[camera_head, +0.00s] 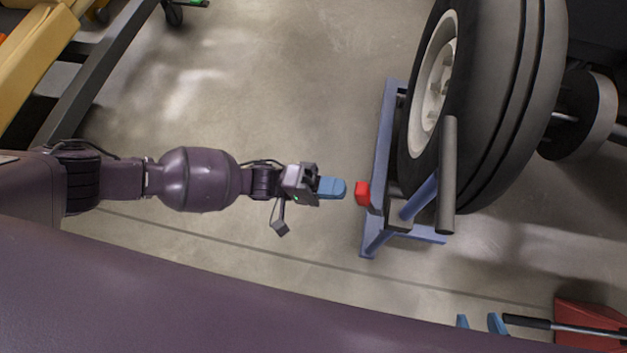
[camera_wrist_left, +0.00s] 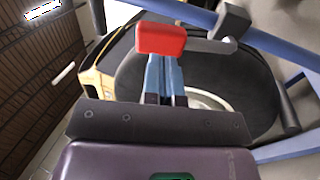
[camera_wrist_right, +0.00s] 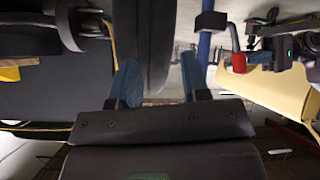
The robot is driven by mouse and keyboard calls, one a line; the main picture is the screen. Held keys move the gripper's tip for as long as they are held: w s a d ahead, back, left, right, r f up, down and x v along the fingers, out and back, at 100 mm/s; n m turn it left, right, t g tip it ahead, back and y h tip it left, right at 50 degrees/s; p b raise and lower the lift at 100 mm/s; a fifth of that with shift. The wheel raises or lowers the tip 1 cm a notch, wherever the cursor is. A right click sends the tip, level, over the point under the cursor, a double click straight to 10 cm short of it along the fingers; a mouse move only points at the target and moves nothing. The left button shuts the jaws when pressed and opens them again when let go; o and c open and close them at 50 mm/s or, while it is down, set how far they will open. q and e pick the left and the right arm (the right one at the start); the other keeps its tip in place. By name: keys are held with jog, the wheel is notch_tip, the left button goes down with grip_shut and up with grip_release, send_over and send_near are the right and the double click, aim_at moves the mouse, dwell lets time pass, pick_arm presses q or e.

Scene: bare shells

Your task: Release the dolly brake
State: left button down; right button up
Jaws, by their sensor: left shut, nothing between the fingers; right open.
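The blue dolly frame (camera_head: 381,150) stands around the foot of a large tyre (camera_head: 520,100). A red brake pedal (camera_head: 362,193) sticks out from its left side. In the left wrist view, the red pedal (camera_wrist_left: 161,40) sits on a grey bent lever (camera_wrist_left: 213,45). My left gripper (camera_head: 334,187) is shut and empty, its blue fingertips pointing at the pedal with a small gap in the head view. My right gripper (camera_head: 480,322) is open and empty at the bottom right. The right wrist view also shows the red pedal (camera_wrist_right: 238,62), with my left gripper beside it.
A grey handle bar (camera_head: 447,175) rises from the dolly in front of the tyre. A red object (camera_head: 590,318) lies at the bottom right, with a black-handled bar across it. A yellow structure (camera_head: 35,45) stands at the upper left. The floor between is clear.

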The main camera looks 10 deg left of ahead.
pick_arm(q)
jog(key=shift+x, duration=1)
